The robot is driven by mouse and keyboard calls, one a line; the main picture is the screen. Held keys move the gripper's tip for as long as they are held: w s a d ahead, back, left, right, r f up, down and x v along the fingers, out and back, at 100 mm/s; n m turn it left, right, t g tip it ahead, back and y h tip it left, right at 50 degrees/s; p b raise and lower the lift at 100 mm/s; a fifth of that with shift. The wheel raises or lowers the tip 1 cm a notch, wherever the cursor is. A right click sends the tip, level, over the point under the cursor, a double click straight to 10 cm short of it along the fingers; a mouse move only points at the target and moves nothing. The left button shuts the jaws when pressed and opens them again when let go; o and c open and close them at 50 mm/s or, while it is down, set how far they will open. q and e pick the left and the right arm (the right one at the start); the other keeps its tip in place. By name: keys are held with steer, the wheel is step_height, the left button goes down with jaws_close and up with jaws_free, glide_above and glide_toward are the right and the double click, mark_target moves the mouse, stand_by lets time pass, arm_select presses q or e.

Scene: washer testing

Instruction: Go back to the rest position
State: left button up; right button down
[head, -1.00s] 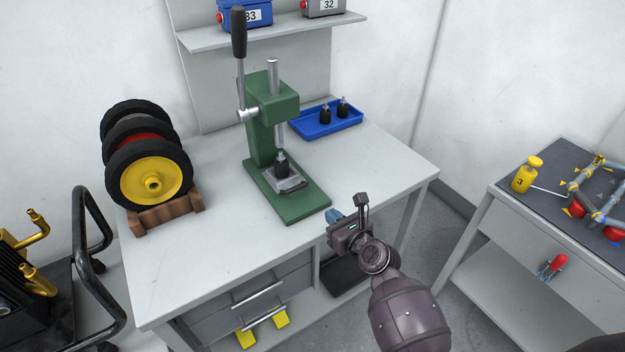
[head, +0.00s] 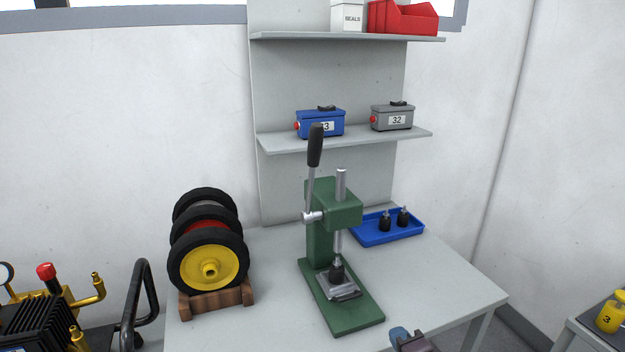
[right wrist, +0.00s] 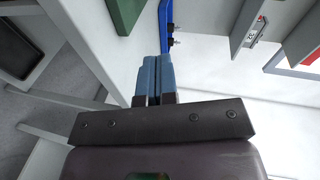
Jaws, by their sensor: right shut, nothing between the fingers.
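My right gripper (head: 401,335) shows at the bottom edge of the head view, with only its blue fingertips and a bit of its dark body in frame. It is by the front right edge of the workbench (head: 440,275), apart from the green press (head: 345,320). In the right wrist view its blue fingers (right wrist: 152,82) lie side by side, shut and empty. A black part (head: 337,273) stands on the press's grey plate, under the ram. My left gripper is out of view.
A blue tray (head: 375,236) with two black parts stands behind the press. Wheels on a wooden stand (head: 215,302) are at left. Shelves above hold a blue box (head: 330,122) and a grey box (head: 385,120). A second table (head: 590,335) with a yellow bottle (head: 610,318) is at right.

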steer(key=s+d+f+n+g+h, duration=0.1)
steer(key=s+d+f+n, duration=0.2)
steer(key=s+n, duration=0.2)
steer(key=s+d+f+n+g+h, duration=0.1)
steer(key=s+d+f+n, duration=0.2)
steer(key=s, duration=0.8)
steer(key=s+d+f+n+g+h+b, duration=0.1)
steer(key=s+d+f+n+h, duration=0.1)
steer(key=s+f+n, duration=0.3)
steer(key=s+d+n, duration=0.1)
steer(key=s, duration=0.2)
steer(key=shift+f+n+g, duration=0.15)
steer(key=shift+n+g, duration=0.15)
